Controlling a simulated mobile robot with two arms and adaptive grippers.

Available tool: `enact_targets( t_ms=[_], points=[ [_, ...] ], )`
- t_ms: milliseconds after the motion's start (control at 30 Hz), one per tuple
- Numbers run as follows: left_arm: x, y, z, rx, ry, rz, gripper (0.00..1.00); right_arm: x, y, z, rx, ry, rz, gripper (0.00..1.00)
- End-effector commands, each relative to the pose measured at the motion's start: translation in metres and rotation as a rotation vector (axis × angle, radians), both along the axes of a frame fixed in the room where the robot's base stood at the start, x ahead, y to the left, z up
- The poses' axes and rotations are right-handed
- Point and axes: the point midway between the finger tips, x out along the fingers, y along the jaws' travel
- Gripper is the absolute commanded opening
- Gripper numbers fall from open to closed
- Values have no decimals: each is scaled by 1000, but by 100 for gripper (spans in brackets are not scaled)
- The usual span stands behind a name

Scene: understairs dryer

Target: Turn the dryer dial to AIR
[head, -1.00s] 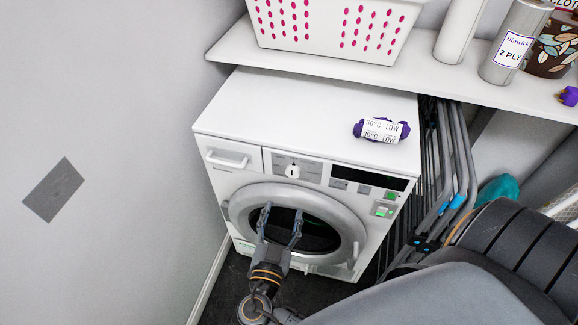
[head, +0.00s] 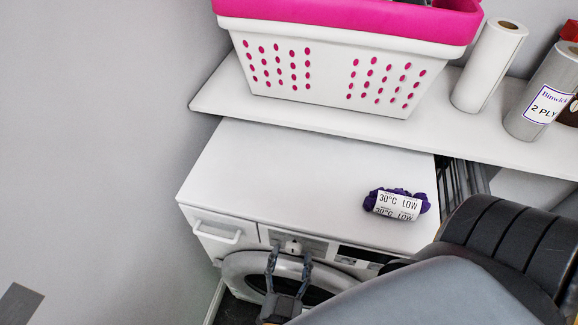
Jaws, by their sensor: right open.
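The white dryer (head: 290,180) stands below the shelf, its top and upper front in view. The dial (head: 292,247) is a small white knob on the grey panel at the upper middle of the front. Its markings are too small to read. My right gripper (head: 288,258) is open, its two fingers pointing up in front of the panel, one on each side of the dial in the picture. I cannot tell whether they touch it. My left gripper is not in view.
A purple bundle with a label reading "30°C LOW" (head: 398,204) lies on the dryer top. A shelf (head: 300,120) above holds a white and pink basket (head: 330,70) and paper rolls (head: 489,65). A drawer handle (head: 217,232) is left of the dial. A wall bounds the left.

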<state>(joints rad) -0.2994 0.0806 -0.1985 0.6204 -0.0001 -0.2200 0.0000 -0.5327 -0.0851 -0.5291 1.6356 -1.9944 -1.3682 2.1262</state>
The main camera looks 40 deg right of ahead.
Motion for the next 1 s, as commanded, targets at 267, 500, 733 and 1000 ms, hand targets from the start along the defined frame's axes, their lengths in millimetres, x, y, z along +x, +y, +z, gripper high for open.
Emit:
enact_targets(
  t_ms=[267,500,733,1000],
  points=[
    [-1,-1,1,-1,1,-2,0,-4,1,0,0,0,-1,58],
    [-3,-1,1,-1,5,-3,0,-4,1,0,0,0,-1,34],
    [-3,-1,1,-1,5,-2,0,-4,1,0,0,0,-1,4],
    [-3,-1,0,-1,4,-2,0,-4,0,0,-32,37,-1,4]
  ],
)
